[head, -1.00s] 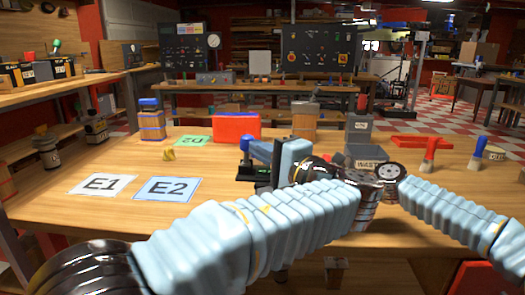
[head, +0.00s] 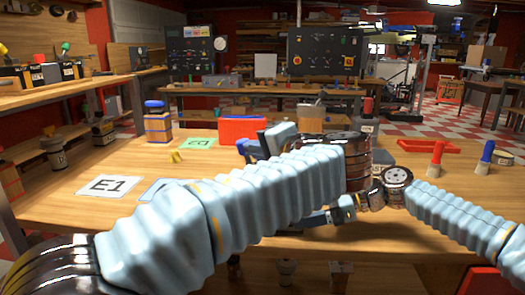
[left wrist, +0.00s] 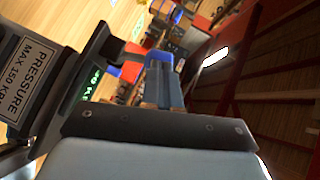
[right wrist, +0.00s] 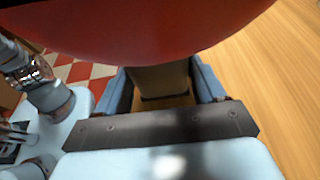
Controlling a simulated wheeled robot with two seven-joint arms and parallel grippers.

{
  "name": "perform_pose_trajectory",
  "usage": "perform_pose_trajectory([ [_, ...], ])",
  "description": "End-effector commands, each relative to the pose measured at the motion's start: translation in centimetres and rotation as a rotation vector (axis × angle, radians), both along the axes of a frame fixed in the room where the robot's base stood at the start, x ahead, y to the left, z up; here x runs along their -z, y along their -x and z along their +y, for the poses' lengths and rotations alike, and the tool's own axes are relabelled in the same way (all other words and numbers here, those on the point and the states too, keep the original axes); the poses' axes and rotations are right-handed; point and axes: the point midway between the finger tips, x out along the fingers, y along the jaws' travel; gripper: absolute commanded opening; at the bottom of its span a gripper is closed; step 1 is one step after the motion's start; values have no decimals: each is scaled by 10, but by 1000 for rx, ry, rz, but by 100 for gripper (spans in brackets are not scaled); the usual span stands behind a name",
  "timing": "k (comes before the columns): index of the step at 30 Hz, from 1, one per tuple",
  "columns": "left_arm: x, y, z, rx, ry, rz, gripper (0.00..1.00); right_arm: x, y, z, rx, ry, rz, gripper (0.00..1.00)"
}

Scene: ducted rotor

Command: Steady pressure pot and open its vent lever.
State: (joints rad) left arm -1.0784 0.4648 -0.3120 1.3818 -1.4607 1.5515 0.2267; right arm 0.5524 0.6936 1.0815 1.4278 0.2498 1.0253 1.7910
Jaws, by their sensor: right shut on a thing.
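The pressure pot shows at the left of the left wrist view as a dark grey body with a PRESSURE label (left wrist: 25,75) and a green display (left wrist: 92,78). In the head view my left arm hides most of it; a blue part, seemingly its lever (head: 248,150), shows beside my left gripper (head: 279,137). The left gripper's fingers (left wrist: 162,70) are close together with nothing seen between them. My right gripper (right wrist: 160,78) is shut on a brown part (right wrist: 158,76) under a large red rounded surface (right wrist: 150,30); whether these belong to the pot is unclear.
A blue-lidded jar (head: 157,122) and a red box (head: 250,128) stand behind. E1 (head: 108,186) and green (head: 199,144) cards lie at left. A red tool (head: 436,160) and a blue-topped one (head: 484,158) stand at right.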

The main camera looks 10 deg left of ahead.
Motion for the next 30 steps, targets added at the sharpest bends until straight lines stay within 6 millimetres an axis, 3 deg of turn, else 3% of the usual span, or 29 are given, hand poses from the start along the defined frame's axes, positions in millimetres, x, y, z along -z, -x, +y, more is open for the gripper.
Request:
perform_pose_trajectory([
  [15, -1, 0, 27, -3, 394, 1, 0, 0, 0, 0, 0, 0, 0, 43],
  [30, 1, 0, 33, -2, 505, 2, 0, 0, 0, 0, 0, 0, 1, 43],
])
